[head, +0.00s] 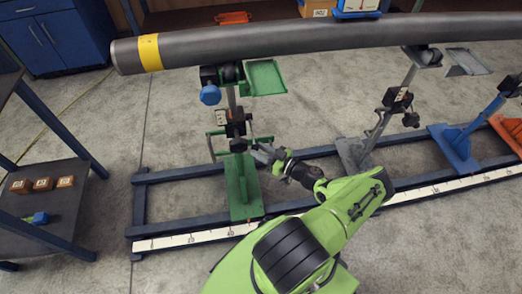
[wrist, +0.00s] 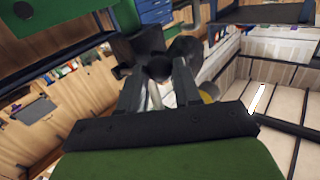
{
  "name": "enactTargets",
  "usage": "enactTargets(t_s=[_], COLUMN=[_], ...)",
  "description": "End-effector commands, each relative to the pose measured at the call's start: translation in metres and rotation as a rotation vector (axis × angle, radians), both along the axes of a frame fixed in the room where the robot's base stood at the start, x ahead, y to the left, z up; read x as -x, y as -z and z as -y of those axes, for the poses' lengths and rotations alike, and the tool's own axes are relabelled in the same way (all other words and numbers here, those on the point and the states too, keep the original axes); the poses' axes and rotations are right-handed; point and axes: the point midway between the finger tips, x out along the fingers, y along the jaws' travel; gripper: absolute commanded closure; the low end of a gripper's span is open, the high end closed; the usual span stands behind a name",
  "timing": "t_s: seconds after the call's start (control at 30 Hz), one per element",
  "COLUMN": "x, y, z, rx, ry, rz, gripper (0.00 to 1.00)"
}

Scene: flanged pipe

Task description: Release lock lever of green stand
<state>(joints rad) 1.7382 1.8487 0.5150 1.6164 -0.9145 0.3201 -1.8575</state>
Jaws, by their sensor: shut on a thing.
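The green stand (head: 242,188) stands upright on the rail frame under the left part of the grey pipe. A dark clamp with the black lock lever (head: 240,145) is on its post. My gripper (head: 262,153) reaches this clamp from the right, with its fingers at the lever. In the wrist view my gripper (wrist: 158,82) has its two fingers on either side of a dark rounded end of the lever (wrist: 159,68). The fingers are shut on it. The exact contact is dark and partly hidden by the fingers.
The long pipe (head: 300,40) with a yellow band runs above the stand. A grey stand (head: 358,150), a blue stand (head: 455,148) and an orange one stand to the right. A dark shelf (head: 45,190) is at the left. Floor is clear in front of the rails.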

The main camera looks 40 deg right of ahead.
Motion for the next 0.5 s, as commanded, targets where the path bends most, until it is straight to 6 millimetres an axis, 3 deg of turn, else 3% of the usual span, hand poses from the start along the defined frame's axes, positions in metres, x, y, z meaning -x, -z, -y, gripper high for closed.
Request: enactTargets(t_s=[0.5], x=[0.002], y=[-0.064], z=[-0.001], rx=[-0.207], ry=[-0.003], rz=[-0.317], gripper=[1.0])
